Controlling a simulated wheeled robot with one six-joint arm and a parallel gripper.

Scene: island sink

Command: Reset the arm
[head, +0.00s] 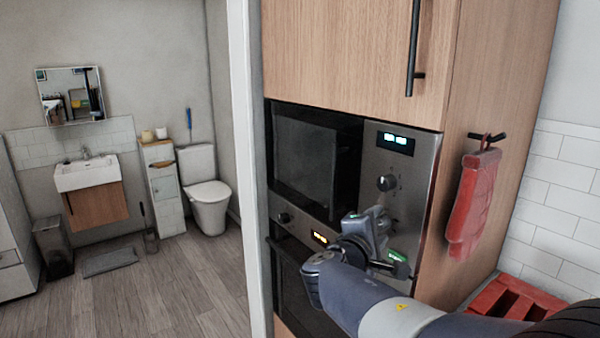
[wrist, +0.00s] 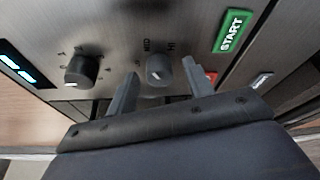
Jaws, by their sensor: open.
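My gripper (wrist: 160,68) is open and empty in the wrist view. Its two fingers point at the microwave's steel control panel, one on either side of a dark knob (wrist: 159,70). I cannot tell whether they touch it. A second knob (wrist: 82,71) is to the left, and a green START button (wrist: 233,31) is at the upper right. In the head view, my arm reaches in from the lower right and its end covers the lower part of the panel. The built-in microwave (head: 308,160) has its door shut. Its upper knob (head: 386,183) and lit display (head: 396,142) show.
An oven (head: 297,290) sits below the microwave, partly behind my arm. A wooden cabinet (head: 345,45) is above. A red mitt (head: 472,203) hangs on the cabinet's right side. A red rack-like object (head: 517,300) is at lower right. The bathroom floor (head: 150,290) at left has open room.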

